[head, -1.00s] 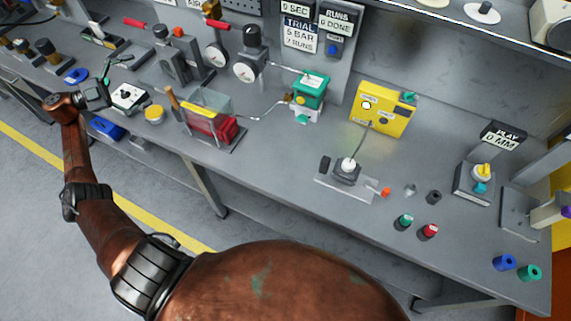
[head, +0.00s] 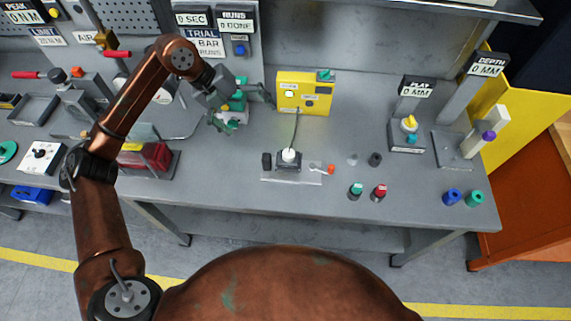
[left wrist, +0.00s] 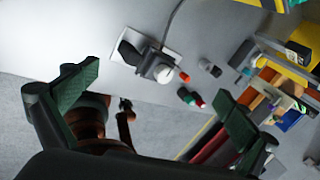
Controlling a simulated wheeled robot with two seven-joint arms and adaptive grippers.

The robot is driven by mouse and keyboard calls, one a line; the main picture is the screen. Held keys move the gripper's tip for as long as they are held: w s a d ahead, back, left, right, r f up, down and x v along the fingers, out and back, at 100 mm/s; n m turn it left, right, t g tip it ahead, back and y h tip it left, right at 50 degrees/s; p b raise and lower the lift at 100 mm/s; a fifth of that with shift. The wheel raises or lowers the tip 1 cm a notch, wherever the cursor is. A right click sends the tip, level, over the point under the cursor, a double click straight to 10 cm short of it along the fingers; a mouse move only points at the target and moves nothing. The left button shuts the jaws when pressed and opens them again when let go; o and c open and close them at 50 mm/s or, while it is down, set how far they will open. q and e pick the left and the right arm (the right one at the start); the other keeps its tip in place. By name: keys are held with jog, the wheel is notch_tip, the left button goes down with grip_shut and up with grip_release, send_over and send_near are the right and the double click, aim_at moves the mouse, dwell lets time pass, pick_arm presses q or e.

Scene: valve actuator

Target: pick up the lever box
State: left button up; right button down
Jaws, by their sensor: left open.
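The lever box looks to be the small dark grey box with a white knob (head: 289,158), standing on a pale plate near the bench's front middle. A grey cable runs from it up to the yellow box. It also shows in the left wrist view (left wrist: 158,67), beyond and above the gap between the fingers. My left gripper (head: 243,107) is open and empty, up and to the left of the lever box in the head view. It partly hides the green-topped device (head: 235,103). Both green-padded fingers show spread in the left wrist view (left wrist: 158,92). My right gripper is not in view.
The yellow box (head: 304,93) stands behind the lever box. A small black block (head: 267,160) is just left of it and an orange knob (head: 331,169) right. Green (head: 356,191) and red (head: 380,191) buttons stand further right. The bench (head: 310,207) is clear in front.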

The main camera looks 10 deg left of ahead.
aim_at(280, 155)
pick_arm(q)
jog(key=s+d+f+m+t+y, duration=0.2)
jog(key=s+d+f+m+y, duration=0.25)
jog(key=d, duration=0.25)
jog(key=x, duration=1.1)
jog(key=shift+s+d, duration=0.1)
jog(key=shift+s, duration=0.15)
jog(key=shift+s+f, duration=0.1)
jog(key=shift+s, duration=0.05)
jog(key=c, duration=1.9)
notch_tip(280, 155, up, 9)
jog(key=shift+f, duration=3.85)
